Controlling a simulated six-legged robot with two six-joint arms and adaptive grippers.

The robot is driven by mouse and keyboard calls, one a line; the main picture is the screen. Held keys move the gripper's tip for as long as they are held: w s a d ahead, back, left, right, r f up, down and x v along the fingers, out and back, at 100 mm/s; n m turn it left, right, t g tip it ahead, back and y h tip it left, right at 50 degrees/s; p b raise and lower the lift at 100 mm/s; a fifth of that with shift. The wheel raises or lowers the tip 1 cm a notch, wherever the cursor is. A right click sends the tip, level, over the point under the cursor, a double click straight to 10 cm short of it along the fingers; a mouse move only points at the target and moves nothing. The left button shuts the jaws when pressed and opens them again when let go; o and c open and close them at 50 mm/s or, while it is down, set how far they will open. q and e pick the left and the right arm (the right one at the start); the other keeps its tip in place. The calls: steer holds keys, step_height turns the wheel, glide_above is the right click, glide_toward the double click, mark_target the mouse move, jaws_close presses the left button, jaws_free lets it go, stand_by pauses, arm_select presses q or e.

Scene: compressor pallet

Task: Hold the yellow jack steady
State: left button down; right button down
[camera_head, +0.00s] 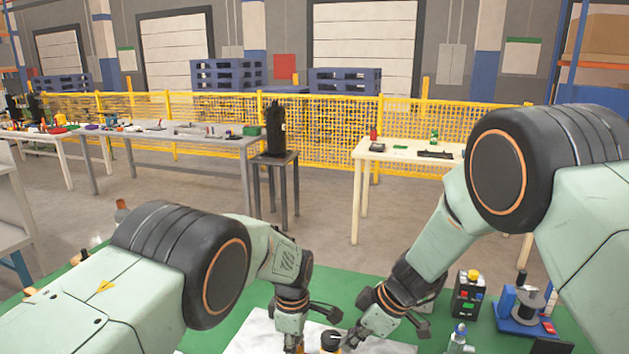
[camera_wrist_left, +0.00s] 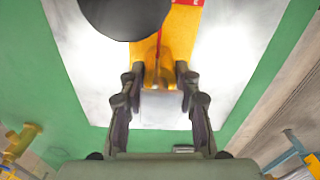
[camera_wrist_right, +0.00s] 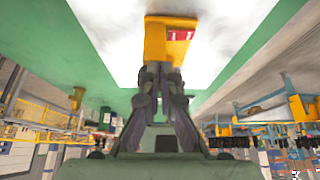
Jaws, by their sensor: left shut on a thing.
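The yellow jack (camera_head: 329,342) stands at the bottom edge of the head view, mostly cut off, with a dark top. My left gripper (camera_head: 294,346) is at its left side. In the left wrist view, the left fingers (camera_wrist_left: 159,84) are shut on the yellow jack (camera_wrist_left: 181,38), one on each side; a dark round part hides some of it. My right gripper (camera_head: 352,341) is at the jack's right. In the right wrist view, its fingertips (camera_wrist_right: 162,73) are close together against or just in front of the jack (camera_wrist_right: 155,42), which shows a red label. Contact there is unclear.
A white sheet (camera_head: 250,338) lies under the jack on the green surface (camera_head: 240,300). To the right stand a dark box with coloured buttons (camera_head: 468,295), a blue-based device (camera_head: 525,310) and a small bottle (camera_head: 458,335). Tables and a yellow fence (camera_head: 330,130) are farther back.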

steer(key=shift+s+d, duration=0.15)
step_height(320, 180, up, 6)
steer(key=shift+d, duration=0.2)
stand_by(0.5)
step_height(320, 180, down, 6)
steer(key=w, duration=0.1)
steer(key=shift+w+d, duration=0.15)
stand_by(0.7)
steer(key=shift+a, duration=0.35)
stand_by(0.8)
